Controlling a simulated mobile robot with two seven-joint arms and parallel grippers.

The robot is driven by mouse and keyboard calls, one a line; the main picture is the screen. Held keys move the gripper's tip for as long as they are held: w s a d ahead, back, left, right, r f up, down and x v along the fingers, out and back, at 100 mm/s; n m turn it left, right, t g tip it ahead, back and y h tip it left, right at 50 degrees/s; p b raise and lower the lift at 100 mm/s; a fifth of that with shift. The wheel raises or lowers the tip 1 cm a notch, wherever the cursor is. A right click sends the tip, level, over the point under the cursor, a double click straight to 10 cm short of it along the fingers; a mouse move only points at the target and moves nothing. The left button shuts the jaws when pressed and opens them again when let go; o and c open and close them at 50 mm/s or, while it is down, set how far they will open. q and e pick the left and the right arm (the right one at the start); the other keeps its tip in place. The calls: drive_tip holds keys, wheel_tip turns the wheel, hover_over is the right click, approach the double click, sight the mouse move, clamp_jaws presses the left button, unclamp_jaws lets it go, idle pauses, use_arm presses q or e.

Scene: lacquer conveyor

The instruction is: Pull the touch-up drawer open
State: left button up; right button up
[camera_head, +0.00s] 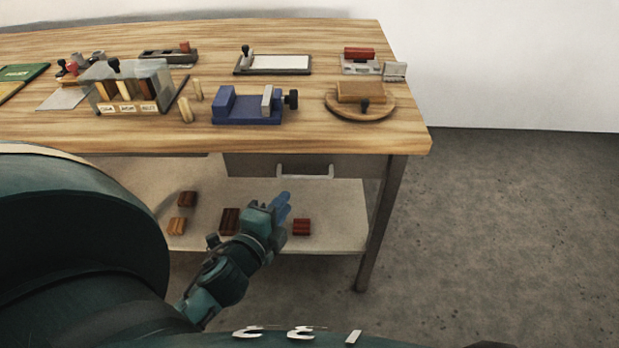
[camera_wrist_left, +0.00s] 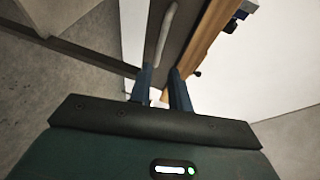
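The touch-up drawer (camera_head: 252,164) has a dark grey front and sits beneath the right part of the wooden tabletop. It looks shut. Its pale bar handle (camera_head: 305,175) is on the front, and the handle also shows in the left wrist view (camera_wrist_left: 165,34), beyond the fingertips. My left gripper (camera_head: 285,198) is below and in front of the handle in the head view. In the left wrist view its blue fingers (camera_wrist_left: 160,74) are apart, with nothing between them. It does not appear to touch the handle. My right gripper is in neither view.
The workbench top (camera_head: 330,130) carries a blue vise (camera_head: 248,108), a round board (camera_head: 345,113) with a block, and a clear box (camera_head: 130,83). A lower shelf (camera_head: 340,215) holds several small blocks. Right of the table leg (camera_head: 380,230) the floor is clear.

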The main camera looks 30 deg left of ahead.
sight(305, 177)
use_arm(q)
drive_tip(key=x, duration=1.1)
drive_tip(key=shift+w, duration=0.35)
drive_tip(key=shift+c, duration=0.6)
clamp_jaws()
